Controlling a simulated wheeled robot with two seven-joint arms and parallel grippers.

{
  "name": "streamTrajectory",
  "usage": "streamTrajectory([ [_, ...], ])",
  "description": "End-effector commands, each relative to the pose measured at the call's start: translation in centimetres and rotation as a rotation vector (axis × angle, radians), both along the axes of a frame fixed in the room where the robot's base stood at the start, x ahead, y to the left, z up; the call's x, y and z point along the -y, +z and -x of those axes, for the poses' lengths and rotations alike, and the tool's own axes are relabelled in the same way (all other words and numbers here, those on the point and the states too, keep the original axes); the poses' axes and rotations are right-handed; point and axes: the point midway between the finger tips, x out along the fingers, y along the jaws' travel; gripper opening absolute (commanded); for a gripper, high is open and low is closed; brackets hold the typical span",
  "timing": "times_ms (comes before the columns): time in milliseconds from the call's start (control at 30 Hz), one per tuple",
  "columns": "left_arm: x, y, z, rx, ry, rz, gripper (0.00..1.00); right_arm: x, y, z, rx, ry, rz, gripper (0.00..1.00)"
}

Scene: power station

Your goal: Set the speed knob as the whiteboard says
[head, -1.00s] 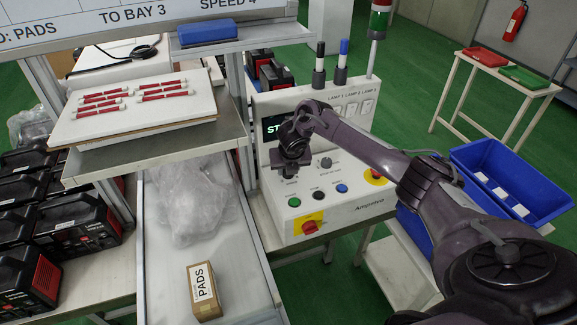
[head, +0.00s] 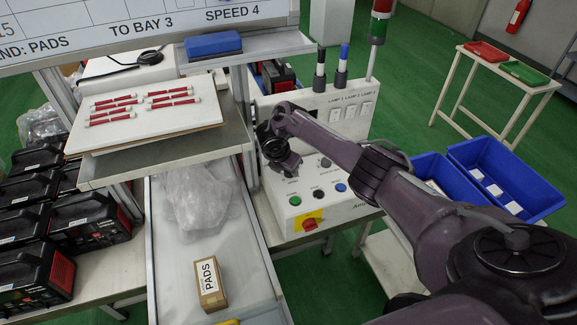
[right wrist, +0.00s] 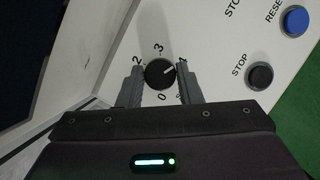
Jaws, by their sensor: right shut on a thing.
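The whiteboard (head: 150,36) at the top left of the head view reads "SPEED 4", "TO BAY 3" and a cut-off line ending in "PADS". The speed knob (right wrist: 160,74) is black with a white pointer line, on the white control panel (head: 322,208). Its pointer aims to the upper right, toward the right fingertip. My right gripper (right wrist: 160,78) is shut on the knob, one finger on each side. In the head view my right gripper (head: 282,168) hides the knob. My left gripper is out of view.
Black stop (right wrist: 260,75) and blue reset (right wrist: 295,19) buttons sit beside the knob. The panel also carries a green button (head: 295,200) and a red-and-yellow switch (head: 309,224). A shelf with a white board (head: 145,137) stands left; blue bins (head: 520,165) stand right.

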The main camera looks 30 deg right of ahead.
Motion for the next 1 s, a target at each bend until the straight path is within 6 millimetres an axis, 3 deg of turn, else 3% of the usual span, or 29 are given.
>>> streamTrajectory([
  [700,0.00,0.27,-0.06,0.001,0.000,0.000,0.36,-0.02,0.07,-0.13,0.003,-0.076,-0.001,0.09],
  [733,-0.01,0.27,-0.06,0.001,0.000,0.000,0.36,-0.02,0.07,-0.13,0.003,-0.076,-0.001,0.35],
  [867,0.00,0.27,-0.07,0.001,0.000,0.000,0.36,-0.02,0.07,-0.12,0.002,-0.075,-0.001,0.52],
  [1000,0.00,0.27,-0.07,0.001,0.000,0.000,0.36,-0.02,0.04,-0.10,0.001,-0.074,0.000,0.53],
])
